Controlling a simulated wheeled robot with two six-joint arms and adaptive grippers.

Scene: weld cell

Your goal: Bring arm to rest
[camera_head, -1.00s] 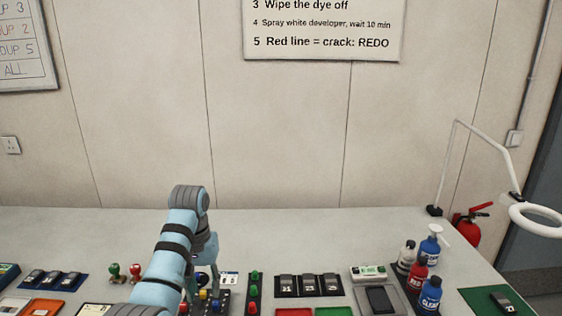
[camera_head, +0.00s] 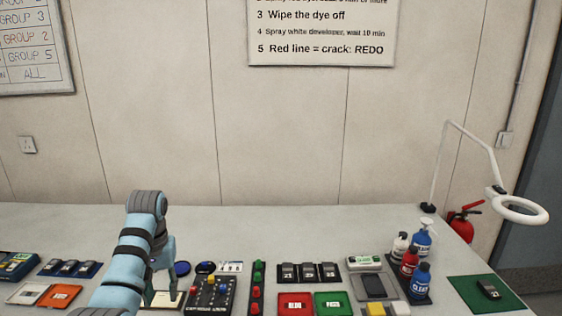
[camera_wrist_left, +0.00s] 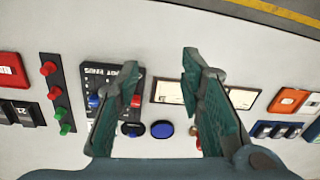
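My left arm comes in from the lower left of the head view, reaching over the bench. Its gripper (camera_head: 162,298) points down over the bench, just left of the control panel with coloured knobs (camera_head: 210,296). In the left wrist view the two fingers of the left gripper (camera_wrist_left: 160,60) stand well apart with nothing between them. Through the gap a blue round pad (camera_wrist_left: 162,129) and a framed card (camera_wrist_left: 172,92) show on the bench. My right gripper is in neither view.
Red and green trays (camera_head: 297,303) lie right of the panel. Bottles (camera_head: 420,281) stand at the right, near a green mat (camera_head: 468,291) and a ring lamp (camera_head: 522,210). Orange and white trays (camera_head: 60,296) lie at the left. The back strip of the bench is clear.

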